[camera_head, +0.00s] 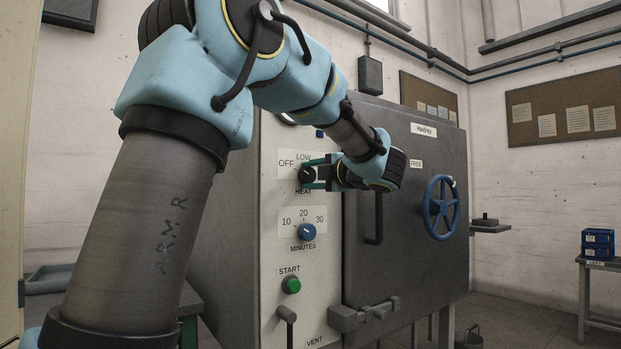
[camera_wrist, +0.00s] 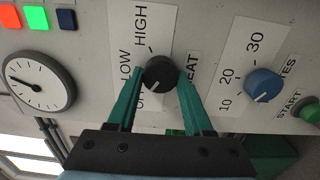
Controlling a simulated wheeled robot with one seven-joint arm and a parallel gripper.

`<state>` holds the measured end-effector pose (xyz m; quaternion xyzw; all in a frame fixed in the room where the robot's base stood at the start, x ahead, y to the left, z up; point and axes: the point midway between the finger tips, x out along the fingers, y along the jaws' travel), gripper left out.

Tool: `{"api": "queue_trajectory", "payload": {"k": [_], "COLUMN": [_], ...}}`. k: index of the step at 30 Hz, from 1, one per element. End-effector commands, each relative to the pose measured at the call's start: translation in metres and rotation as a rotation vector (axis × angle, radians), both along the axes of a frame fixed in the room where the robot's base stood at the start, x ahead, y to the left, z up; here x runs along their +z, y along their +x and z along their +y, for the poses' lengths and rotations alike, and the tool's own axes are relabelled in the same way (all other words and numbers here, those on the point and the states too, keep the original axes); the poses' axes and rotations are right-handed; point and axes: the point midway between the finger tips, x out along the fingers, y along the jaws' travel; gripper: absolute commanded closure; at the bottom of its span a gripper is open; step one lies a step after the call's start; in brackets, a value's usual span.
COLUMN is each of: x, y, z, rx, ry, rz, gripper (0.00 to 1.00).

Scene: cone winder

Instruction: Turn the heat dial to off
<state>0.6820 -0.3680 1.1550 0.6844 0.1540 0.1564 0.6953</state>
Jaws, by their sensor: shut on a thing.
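The black heat dial (camera_head: 306,174) is on the light control panel, beside the OFF and LOW labels; HIGH is hidden there behind my gripper. My gripper (camera_wrist: 160,75) has its green fingers on either side of the dial (camera_wrist: 159,73), shut on it. In the wrist view the panel appears turned on its side, with HIGH, LOW and a partly hidden OFF along the label plate (camera_wrist: 139,40). The dial's pale pointer mark faces down-left in that view, toward the OFF end.
The blue minutes dial (camera_head: 307,231) and green start button (camera_head: 291,285) sit below the heat dial. A vertical door handle (camera_head: 374,222) and blue handwheel (camera_head: 441,207) are to the right. A round gauge (camera_wrist: 38,82) shows in the wrist view.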

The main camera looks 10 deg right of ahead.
Motion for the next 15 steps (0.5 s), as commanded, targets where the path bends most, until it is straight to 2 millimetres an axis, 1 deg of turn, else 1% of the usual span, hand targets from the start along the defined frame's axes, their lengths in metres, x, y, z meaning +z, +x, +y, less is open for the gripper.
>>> {"api": "queue_trajectory", "payload": {"k": [4,5,12,15], "x": [-0.0015,-0.0015,-0.0008,-0.0006], "y": [-0.0001,-0.0001,-0.0001,0.0000], "z": [0.0000,0.0000,0.0000,0.0000], "rx": [0.001,0.001,0.000,0.000], "ry": [-0.001,-0.001,0.000,0.000], "rz": [0.003,0.003,0.001,0.001], "gripper": [1.00,0.46,0.19,0.19]}}
